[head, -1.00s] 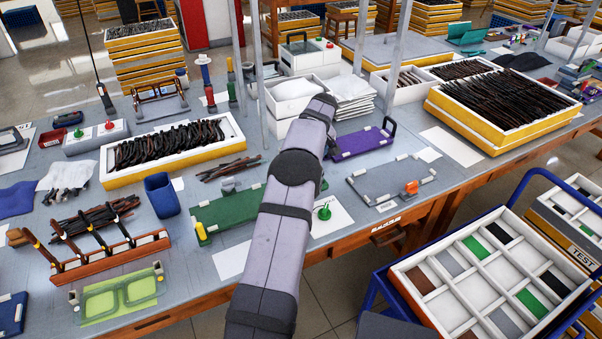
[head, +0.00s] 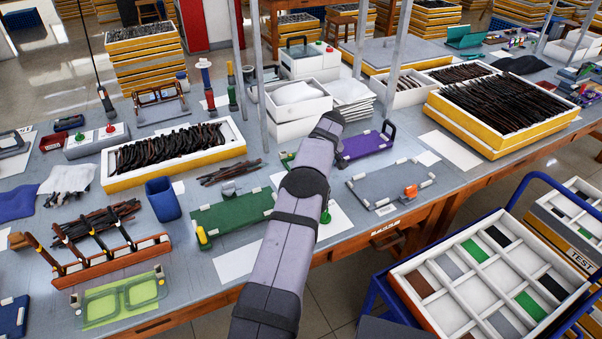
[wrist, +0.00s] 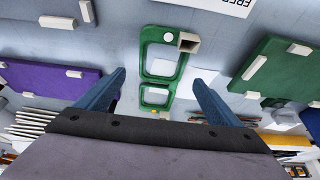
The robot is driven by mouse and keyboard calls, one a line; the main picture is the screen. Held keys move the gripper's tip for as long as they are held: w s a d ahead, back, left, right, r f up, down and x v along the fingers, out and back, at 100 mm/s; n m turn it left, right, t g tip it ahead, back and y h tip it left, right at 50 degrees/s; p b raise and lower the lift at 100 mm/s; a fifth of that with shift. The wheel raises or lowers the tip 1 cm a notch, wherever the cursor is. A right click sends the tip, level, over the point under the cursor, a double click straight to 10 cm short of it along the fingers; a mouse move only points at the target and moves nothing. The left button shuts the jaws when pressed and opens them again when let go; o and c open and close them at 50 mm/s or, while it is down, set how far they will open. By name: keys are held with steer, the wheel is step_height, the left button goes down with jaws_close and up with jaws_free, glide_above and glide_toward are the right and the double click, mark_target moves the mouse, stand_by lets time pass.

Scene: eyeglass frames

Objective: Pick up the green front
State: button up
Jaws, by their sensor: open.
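A green front (wrist: 146,52) with two lens openings lies flat on the bench in the wrist view, near the picture's middle. A small beige open-ended block (wrist: 188,42) is at its upper right corner. My gripper (wrist: 158,77) is open, with one blue finger on each side of the front and nothing held. I cannot tell the height of the fingertips above it. In the head view my arm hides the gripper and most of this front; a green piece (head: 326,217) shows beside the arm.
A green fixture board (head: 230,212) lies left of my arm, and a purple board (head: 366,145) to its right. A grey fixture board (head: 385,186) lies farther right. A blue cup (head: 163,199) and metal posts stand on the bench. A compartment tray (head: 450,290) stands in front.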

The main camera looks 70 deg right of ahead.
steer(key=shift+p+x, duration=0.3)
steer(key=shift+x, duration=1.6)
steer(key=shift+w+f, duration=0.1)
steer(key=c, duration=1.1)
